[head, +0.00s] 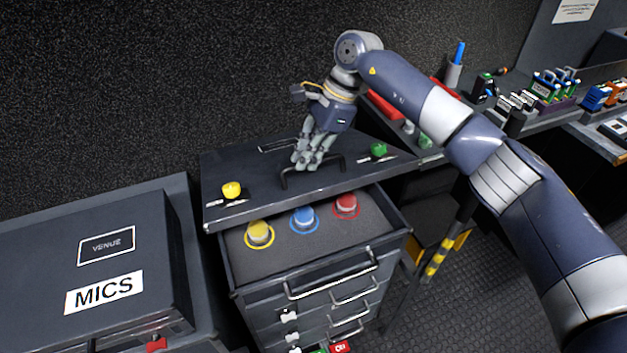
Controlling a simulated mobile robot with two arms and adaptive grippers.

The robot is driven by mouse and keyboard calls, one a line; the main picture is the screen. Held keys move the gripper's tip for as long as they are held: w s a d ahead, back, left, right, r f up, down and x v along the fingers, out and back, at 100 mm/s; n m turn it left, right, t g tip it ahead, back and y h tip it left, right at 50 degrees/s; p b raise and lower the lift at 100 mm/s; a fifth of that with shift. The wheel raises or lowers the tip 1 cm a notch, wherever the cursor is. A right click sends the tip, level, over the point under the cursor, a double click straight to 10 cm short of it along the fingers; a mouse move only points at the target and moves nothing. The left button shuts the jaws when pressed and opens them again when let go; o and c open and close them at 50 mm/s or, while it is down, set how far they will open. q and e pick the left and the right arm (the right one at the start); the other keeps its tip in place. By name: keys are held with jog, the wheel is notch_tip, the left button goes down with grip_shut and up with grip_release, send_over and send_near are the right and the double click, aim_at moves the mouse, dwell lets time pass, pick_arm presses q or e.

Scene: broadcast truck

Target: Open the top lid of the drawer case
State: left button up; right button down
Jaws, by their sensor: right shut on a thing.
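The drawer case (318,317) stands in the middle, with several front handles. Its dark top lid (260,185) carries a black bar handle (285,180), a yellow knob (231,189) at the left and a green knob (379,150) at the right. My right gripper (308,160) reaches down from above and is shut on the lid's bar handle; its fingers partly hide the bar. The top drawer (257,278) stands open at the front and shows a yellow, a blue and a red round piece on its dark inner surface. My left gripper is not in view.
A dark case labelled MICS (146,232) stands close at the left. A bench (530,121) with connectors and a blue pen in a cup (453,73) runs along the right. A dark wall rises behind. My right arm crosses the right side.

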jog(key=w+a+r+p, duration=0.2)
jog(key=w+r+p, duration=0.3)
jog(key=w+r, duration=0.1)
jog(key=shift+w+r, duration=0.15)
jog(key=shift+r, duration=0.75)
